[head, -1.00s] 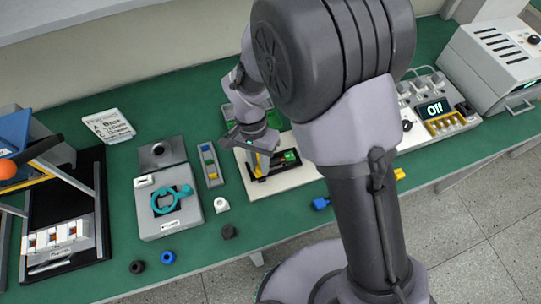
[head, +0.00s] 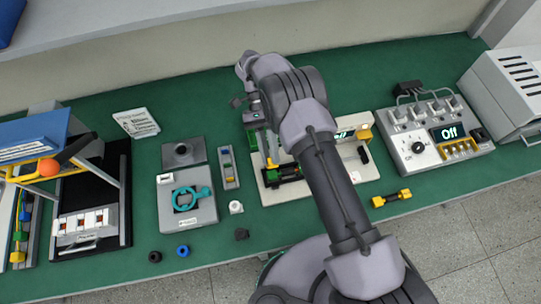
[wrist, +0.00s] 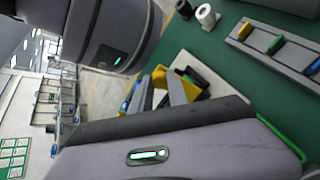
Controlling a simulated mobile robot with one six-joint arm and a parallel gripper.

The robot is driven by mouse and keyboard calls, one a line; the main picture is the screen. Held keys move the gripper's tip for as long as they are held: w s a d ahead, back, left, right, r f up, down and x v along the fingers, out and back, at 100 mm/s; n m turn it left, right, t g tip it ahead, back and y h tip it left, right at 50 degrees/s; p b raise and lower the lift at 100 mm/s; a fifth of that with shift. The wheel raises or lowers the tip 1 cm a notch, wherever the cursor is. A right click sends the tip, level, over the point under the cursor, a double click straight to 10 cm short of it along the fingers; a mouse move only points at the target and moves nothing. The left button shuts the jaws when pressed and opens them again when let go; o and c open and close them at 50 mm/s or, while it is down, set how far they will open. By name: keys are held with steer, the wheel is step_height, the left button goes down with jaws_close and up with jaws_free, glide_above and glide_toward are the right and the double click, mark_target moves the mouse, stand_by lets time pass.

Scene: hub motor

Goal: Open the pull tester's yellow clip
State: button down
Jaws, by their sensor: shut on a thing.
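The pull tester is a pale base plate (head: 270,200) with a black clamp holder, a green part (head: 290,170) and a small lit display (head: 343,135). My gripper (head: 268,158) reaches down over the tester's left part, with its fingers at a small yellow piece there. In the wrist view the grey fingers (wrist: 176,88) are shut on the yellow clip (wrist: 191,92), just above the pale base. My fingers hide part of the clip. My arm hides the middle of the tester in the head view.
To the left are a grey fixture with a teal ring (head: 186,198), a slotted strip (head: 228,167) and small loose rings.

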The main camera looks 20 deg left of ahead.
steer(key=shift+w+a+g+b, duration=0.1)
steer(key=shift+w+g+b, duration=0.1)
steer(key=shift+g+b, duration=0.1)
stand_by(0.4)
steer(key=c, duration=1.3)
jaws_free()
steer(key=shift+r, duration=0.1)
steer(key=s+d+r+p, duration=0.1)
steer(key=s+d, duration=0.2)
steer(key=s, duration=0.1)
steer(key=s+d+r+p, duration=0.1)
steer(key=s+d+r, duration=0.1)
steer(key=s+d, duration=0.1)
steer(key=s+d+r+p, duration=0.1)
steer(key=s+d, duration=0.2)
steer(key=s, duration=0.2)
steer(key=shift+s+d+r, duration=0.3)
steer(key=shift+s+r, duration=0.1)
